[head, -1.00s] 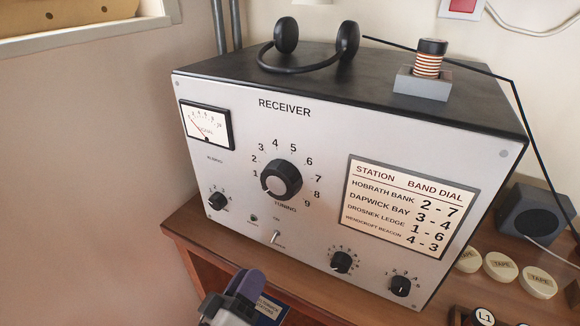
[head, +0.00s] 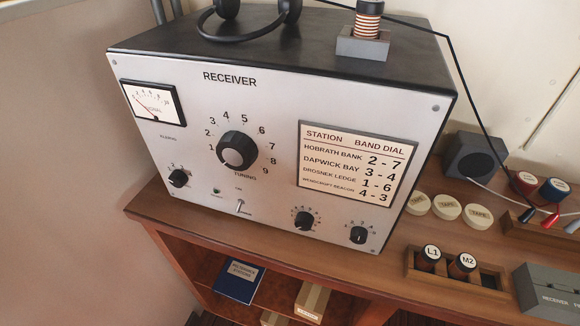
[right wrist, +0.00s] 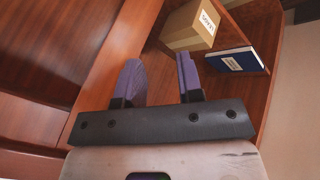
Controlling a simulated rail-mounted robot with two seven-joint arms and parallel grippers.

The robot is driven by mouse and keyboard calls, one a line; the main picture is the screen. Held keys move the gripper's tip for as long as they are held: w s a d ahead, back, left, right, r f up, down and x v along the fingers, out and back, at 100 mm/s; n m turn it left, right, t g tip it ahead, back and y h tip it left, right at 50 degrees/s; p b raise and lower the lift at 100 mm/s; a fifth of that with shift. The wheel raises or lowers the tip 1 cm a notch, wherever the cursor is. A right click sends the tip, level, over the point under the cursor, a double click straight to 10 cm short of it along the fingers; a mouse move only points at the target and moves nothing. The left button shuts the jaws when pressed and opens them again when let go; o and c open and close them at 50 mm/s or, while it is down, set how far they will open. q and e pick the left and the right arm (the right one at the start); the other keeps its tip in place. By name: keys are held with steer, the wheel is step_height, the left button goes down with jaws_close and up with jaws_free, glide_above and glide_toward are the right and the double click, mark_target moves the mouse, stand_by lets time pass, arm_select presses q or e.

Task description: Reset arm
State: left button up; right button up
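My right gripper (right wrist: 160,82) shows in the right wrist view with its two purple fingers apart and nothing between them. It is in front of the wooden shelf below the receiver. No gripper shows in the head view now, so my left gripper is out of sight. The grey receiver (head: 270,130) stands on the wooden desk, with a tuning knob, smaller knobs, a toggle switch and a station card (head: 355,165) on its front.
A blue book (head: 238,281) and boxes (head: 311,302) are on the shelf below; the book (right wrist: 237,61) and a box (right wrist: 190,27) also show in the wrist view. A wooden rack (head: 410,263) holds L1 and M2. Tape rolls (head: 447,208) and a speaker (head: 474,157) stand to the right.

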steer(key=s+d+f+m+g+y+b, duration=0.1)
steer(key=s+d+f+m+g, duration=0.15)
steer(key=s, duration=0.25)
steer(key=s+d+f+m+g+y+b, duration=0.1)
steer(key=s+d+f+m+y, duration=0.1)
steer(key=s+d+f, duration=0.25)
step_height(320, 180, up, 17)
steer(key=p, duration=1.6)
steer(key=shift+s+a+t+p, duration=0.2)
steer(key=shift+a+t+p, duration=0.1)
steer(key=shift+a+t, duration=0.05)
